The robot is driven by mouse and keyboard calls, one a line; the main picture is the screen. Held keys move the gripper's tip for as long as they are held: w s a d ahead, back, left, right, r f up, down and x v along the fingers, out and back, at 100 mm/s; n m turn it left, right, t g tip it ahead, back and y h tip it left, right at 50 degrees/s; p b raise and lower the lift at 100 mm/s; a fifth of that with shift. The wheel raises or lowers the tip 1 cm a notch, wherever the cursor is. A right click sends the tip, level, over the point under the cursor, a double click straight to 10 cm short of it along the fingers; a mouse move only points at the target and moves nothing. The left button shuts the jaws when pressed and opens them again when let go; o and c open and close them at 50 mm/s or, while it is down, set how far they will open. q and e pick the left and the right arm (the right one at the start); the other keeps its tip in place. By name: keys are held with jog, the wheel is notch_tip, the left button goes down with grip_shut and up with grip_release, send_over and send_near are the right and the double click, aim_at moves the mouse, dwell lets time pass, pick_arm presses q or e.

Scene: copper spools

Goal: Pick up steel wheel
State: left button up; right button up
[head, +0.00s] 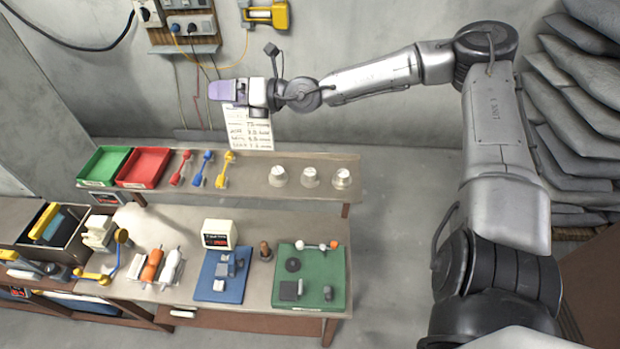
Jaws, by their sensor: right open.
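A dark round disc (293,265) lies on the green mat (316,261) at the right end of the bench; it looks like the steel wheel, but it is too small to be sure. My right gripper (221,90), with purple fingers, is open at the upper middle of the head view. It is in front of the back wall, well above the bench and apart from the disc. I see nothing between its fingers, though the gap hardly shows. My left gripper is out of view.
The green mat also bears a grey block (289,291) and a ball-ended rod (318,246). A blue mat (222,277) with grey parts lies to its left. The raised back shelf (253,165) holds red and green trays, coloured tools and several whitish cups.

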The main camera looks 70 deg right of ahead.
notch_tip(320, 180, down, 5)
jog(key=s+d+n+g, duration=0.1)
jog(key=s+n+g, duration=0.1)
jog(key=g, duration=0.3)
jog(key=m+g+h, duration=0.1)
jog(key=g+h, duration=0.3)
jog(key=g, duration=0.8)
send_over(310, 172)
notch_tip(310, 172, down, 10)
jog(key=r, duration=0.1)
jog(key=shift+m, duration=0.3)
jog(key=f, duration=0.7)
jog(key=shift+w+a+f, duration=0.1)
jog(key=shift+a+f, duration=0.05)
jog(key=shift+a, duration=0.05)
jog(key=shift+f, duration=0.7)
jog(key=shift+d+f, duration=0.2)
jog(key=shift+f, duration=0.8)
notch_tip(310, 172, down, 2)
jog(key=shift+d+f+p, duration=0.1)
jog(key=shift+f+p, duration=0.15)
jog(key=shift+p, duration=0.15)
jog(key=shift+f, duration=0.4)
jog(key=shift+c, duration=0.2)
